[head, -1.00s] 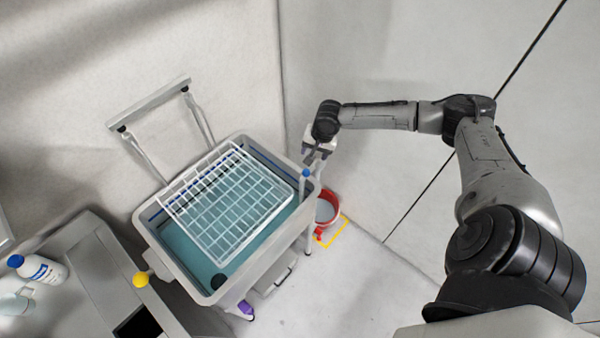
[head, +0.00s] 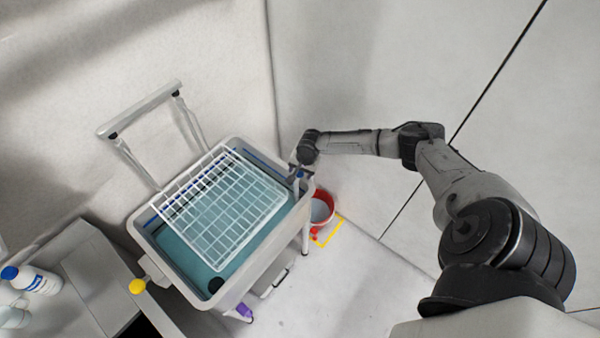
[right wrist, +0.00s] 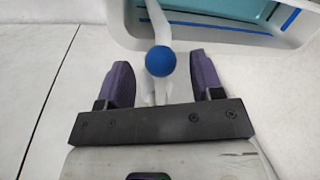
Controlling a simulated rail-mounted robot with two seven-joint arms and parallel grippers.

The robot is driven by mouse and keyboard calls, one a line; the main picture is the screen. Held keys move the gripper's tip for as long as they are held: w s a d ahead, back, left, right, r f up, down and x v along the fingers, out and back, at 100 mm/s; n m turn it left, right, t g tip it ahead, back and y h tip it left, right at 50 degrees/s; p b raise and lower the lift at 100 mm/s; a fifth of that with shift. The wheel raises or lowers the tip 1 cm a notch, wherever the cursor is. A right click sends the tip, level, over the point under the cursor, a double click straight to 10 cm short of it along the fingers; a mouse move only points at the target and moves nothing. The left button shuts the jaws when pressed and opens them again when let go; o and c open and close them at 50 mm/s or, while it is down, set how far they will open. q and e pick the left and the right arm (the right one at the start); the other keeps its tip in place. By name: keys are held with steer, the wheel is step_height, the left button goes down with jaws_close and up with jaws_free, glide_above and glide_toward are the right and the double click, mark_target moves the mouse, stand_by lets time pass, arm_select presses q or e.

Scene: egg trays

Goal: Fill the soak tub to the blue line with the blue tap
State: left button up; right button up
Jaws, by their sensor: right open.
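The soak tub (head: 178,282) is a grey wheeled tub holding teal water (head: 183,250), with a white wire rack (head: 217,208) in it. A blue line shows on its inner wall in the right wrist view (right wrist: 292,20); how the water stands against it is hard to tell. The blue tap has a round blue knob (right wrist: 160,61) on a white stem at the tub's right corner. My right gripper (right wrist: 162,80) is open, its purple-padded fingers on either side of the knob with gaps visible. In the head view my right gripper (head: 299,166) partly hides the tap. My left gripper is not in view.
A red bucket (head: 322,207) stands on the floor beside the tub, by a yellow floor marking. A grey counter (head: 85,275) with white bottles (head: 38,281) is at the lower left. Floor to the right is clear.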

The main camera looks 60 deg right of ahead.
steer(key=shift+w+f, duration=0.15)
steer(key=shift+f, duration=0.75)
jaws_close()
